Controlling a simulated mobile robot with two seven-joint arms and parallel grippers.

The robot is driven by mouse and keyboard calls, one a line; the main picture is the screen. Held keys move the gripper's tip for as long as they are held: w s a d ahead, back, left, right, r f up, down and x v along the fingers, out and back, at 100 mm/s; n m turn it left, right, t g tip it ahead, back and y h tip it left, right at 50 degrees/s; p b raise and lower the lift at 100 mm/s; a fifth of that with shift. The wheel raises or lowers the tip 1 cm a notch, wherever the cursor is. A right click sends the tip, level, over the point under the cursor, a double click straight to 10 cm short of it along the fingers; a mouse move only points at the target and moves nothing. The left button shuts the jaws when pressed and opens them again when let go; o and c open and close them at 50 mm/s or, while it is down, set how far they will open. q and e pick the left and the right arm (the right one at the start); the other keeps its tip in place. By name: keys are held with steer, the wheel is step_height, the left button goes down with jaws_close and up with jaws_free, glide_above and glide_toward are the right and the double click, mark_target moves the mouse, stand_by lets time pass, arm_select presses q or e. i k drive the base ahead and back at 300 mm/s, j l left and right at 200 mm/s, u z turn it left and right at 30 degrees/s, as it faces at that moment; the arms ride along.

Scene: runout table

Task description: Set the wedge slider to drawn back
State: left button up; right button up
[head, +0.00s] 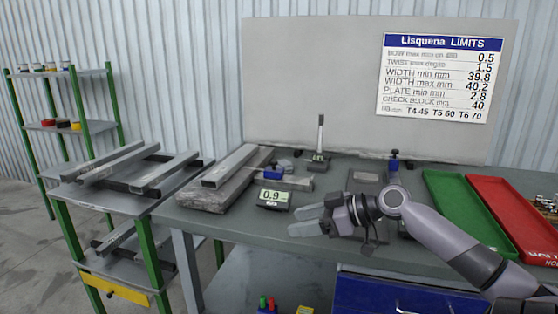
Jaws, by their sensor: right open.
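I cannot tell for certain which part is the wedge slider. A small blue block (273,173) sits beside a short grey bar (297,183) near the middle of the bench; these may belong to it, but its setting is too small to read. My right gripper (302,220) reaches in from the right, with its fingers pointing left. It is open and empty, in front of the short bar and to the right of the display box (274,199) reading 0.9. My left gripper is not in view.
A grey slab (207,197) with a bar (230,166) lies left. A lever stand (319,157) and a blue-topped post (394,160) stand behind. Green (459,208) and red (506,212) trays lie right. A limits sign (434,78) hangs above. A side rack holds steel sections.

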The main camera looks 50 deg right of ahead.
mark_target(274, 173)
steer(key=i+l, duration=0.45)
steer(key=l, duration=0.3)
steer(key=i+l, duration=0.45)
steer(key=l, duration=0.3)
